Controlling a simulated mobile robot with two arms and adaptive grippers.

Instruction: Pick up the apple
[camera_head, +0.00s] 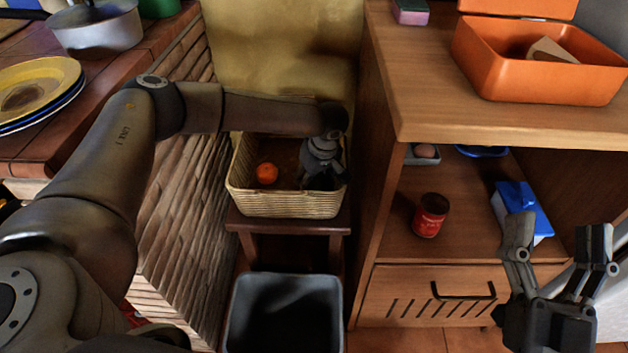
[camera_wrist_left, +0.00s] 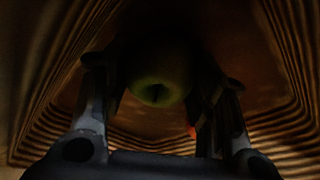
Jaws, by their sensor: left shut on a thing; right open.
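A yellow-green apple (camera_wrist_left: 160,82) shows between the fingers of my left gripper (camera_wrist_left: 160,100) in the left wrist view. The left gripper is shut on it, inside the wicker basket. In the head view my left gripper (camera_head: 320,180) reaches down into the right half of the wicker basket (camera_head: 285,205), and its own wrist and fingers hide the apple there. My right gripper (camera_head: 558,250) is open and empty at the lower right, in front of the wooden cabinet.
An orange fruit (camera_head: 267,173) lies in the basket's left half. The basket stands on a small wooden stool (camera_head: 290,226). A dark bin (camera_head: 283,312) stands in front. The cabinet (camera_head: 378,170) flanks the basket on the right, a brick counter side (camera_head: 185,170) on the left.

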